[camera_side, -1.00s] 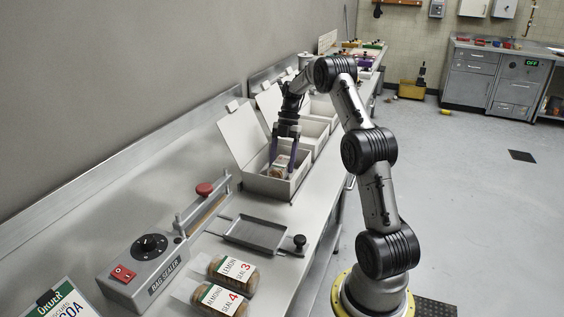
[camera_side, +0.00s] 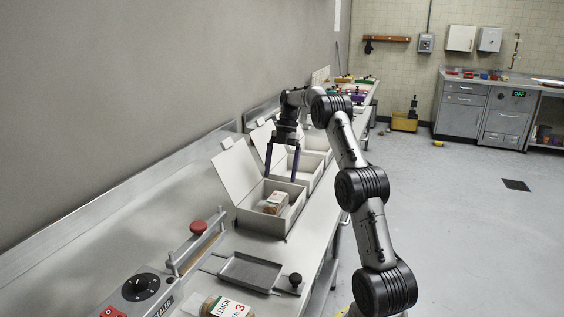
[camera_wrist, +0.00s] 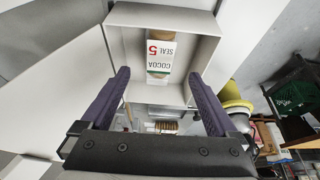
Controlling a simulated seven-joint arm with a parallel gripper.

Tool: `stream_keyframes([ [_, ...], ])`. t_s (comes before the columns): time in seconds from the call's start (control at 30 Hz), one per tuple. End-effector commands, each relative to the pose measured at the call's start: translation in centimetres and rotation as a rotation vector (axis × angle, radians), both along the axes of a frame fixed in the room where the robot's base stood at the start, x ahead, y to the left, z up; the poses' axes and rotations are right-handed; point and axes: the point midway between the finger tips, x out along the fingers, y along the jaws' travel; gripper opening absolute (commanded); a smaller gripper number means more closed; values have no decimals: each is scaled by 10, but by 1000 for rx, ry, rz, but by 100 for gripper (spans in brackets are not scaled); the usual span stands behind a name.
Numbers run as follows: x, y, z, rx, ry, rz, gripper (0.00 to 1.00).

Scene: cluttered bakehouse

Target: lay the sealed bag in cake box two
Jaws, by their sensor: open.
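A sealed bag with a white, red and green label lies in the nearest open white cake box. The bag (camera_side: 276,203) is inside that box (camera_side: 259,223) in the side view. In the wrist view the bag's label (camera_wrist: 160,58) reads "COCOA SEAL 5", upside down, within the box walls (camera_wrist: 206,48). My gripper (camera_side: 282,174) is open and empty, its purple fingers above the bag and apart from it. The fingers also frame the view from the wrist (camera_wrist: 159,76). I see no number on the box.
More open white boxes (camera_side: 305,178) stand behind in a row. A grey tray (camera_side: 250,271) with a black knob lies in front. The bag sealer (camera_side: 140,288) with its red-knobbed arm and a "LEMON 3" bag (camera_side: 226,308) are at the near end.

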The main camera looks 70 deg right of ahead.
Motion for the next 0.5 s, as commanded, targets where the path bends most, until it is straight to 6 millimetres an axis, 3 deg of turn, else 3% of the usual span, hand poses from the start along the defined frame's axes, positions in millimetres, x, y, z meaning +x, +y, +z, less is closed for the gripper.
stream_keyframes([
  [0.1, 0, -8, 17, -2, -1, 0, 95],
  [0.33, 1, -12, 33, -2, 2, -3, 95],
  [0.43, 5, 1, 45, -23, 15, -37, 95],
  [0.5, 11, 20, 58, -53, 36, -91, 95],
])
